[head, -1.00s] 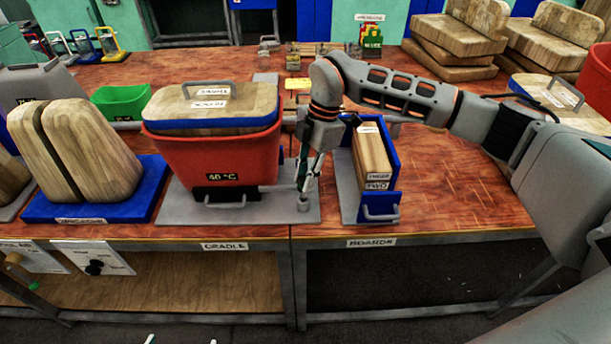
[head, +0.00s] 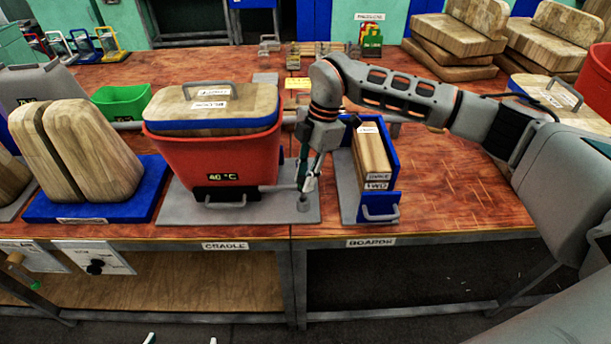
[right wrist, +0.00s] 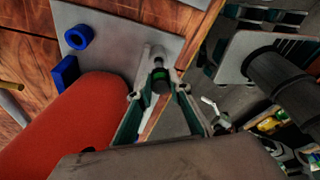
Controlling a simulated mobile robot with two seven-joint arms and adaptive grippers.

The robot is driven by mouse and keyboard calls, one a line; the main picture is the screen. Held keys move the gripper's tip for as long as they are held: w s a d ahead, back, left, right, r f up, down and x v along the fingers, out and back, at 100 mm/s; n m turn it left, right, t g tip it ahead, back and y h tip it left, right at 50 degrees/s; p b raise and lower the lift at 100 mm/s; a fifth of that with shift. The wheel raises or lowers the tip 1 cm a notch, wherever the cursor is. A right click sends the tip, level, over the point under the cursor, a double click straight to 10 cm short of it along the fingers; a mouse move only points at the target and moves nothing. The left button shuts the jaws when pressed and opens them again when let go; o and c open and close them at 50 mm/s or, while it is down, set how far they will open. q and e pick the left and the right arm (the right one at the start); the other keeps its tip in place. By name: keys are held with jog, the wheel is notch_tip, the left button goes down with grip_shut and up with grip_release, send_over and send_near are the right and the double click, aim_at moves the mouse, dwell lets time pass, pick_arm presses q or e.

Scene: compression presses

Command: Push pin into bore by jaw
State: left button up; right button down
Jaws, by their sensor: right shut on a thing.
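My right gripper (head: 306,188) points down over the front right corner of the cradle's grey base plate (head: 250,212). It is shut on the dark pin (right wrist: 161,82), which shows between its fingers in the right wrist view. A short grey round boss (head: 303,204) stands on the plate right under the fingertips; the bore itself is hidden. I cannot tell how deep the pin sits. Two pale fingertips of my left gripper (head: 181,340) show apart at the bottom edge of the head view, with nothing visible between them.
A red tub (head: 215,155) with a wooden lid stands on the plate just left of my right gripper. A blue holder with boards (head: 372,160) stands close on the right. The wooden bench (head: 450,190) is clear farther right.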

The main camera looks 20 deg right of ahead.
dwell(0.4)
jog(key=shift+f+b, duration=0.6)
jog(key=shift+f, duration=0.9)
jog(key=shift+r, duration=0.1)
dwell(0.3)
jog(key=shift+r+p, duration=0.9)
jog(key=shift+r, duration=0.15)
dwell(1.4)
jog(key=shift+f+b, duration=0.35)
jog(key=shift+f, duration=0.8)
jog(key=c, duration=1.8)
grip_release()
